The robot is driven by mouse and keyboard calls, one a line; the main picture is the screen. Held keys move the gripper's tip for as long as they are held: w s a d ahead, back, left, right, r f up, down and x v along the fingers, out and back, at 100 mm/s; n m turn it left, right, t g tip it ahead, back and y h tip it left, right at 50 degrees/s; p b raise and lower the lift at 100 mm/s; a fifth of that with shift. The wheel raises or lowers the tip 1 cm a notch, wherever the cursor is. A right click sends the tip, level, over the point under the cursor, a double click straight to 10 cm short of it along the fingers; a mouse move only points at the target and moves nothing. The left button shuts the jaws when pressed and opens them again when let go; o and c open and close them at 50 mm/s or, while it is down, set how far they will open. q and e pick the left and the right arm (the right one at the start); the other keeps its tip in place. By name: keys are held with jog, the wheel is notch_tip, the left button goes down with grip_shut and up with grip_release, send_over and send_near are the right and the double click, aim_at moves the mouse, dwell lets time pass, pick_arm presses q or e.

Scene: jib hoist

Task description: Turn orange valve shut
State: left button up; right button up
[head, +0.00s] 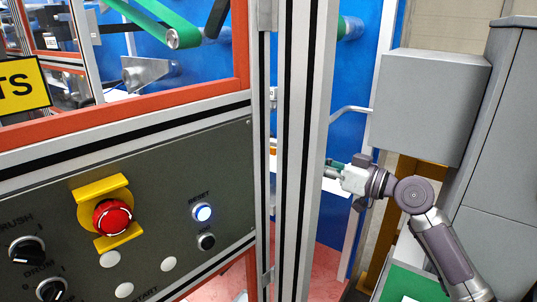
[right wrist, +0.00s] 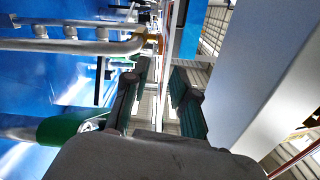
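No valve can be made out for certain. In the right wrist view a small orange-yellow piece (right wrist: 154,38) shows by the bend of a metal pipe (right wrist: 75,46); I cannot tell whether it is the valve. My right gripper (head: 331,168) reaches in from the right in the head view, just right of the upright aluminium post, with its fingertips close to the post. In the right wrist view its two dark green fingers (right wrist: 158,98) stand apart with nothing between them. The orange-yellow piece lies beyond the fingertips. My left gripper is not in view.
The aluminium post (head: 304,130) hides what lies behind it. A control panel (head: 150,200) with a red emergency button (head: 112,217) fills the left. A grey box (head: 430,100) hangs above my right arm, with a grey cabinet (head: 497,150) to the right.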

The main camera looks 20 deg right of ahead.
aim_at(272, 150)
jog(key=p+x, duration=0.4)
jog(key=x, duration=0.7)
jog(key=shift+w+a+r, duration=0.15)
jog(key=shift+a, duration=0.1)
jog(key=shift+w+a+p, duration=0.3)
jog(key=shift+w+a, duration=0.1)
jog(key=shift+w, duration=0.1)
grip_shut()
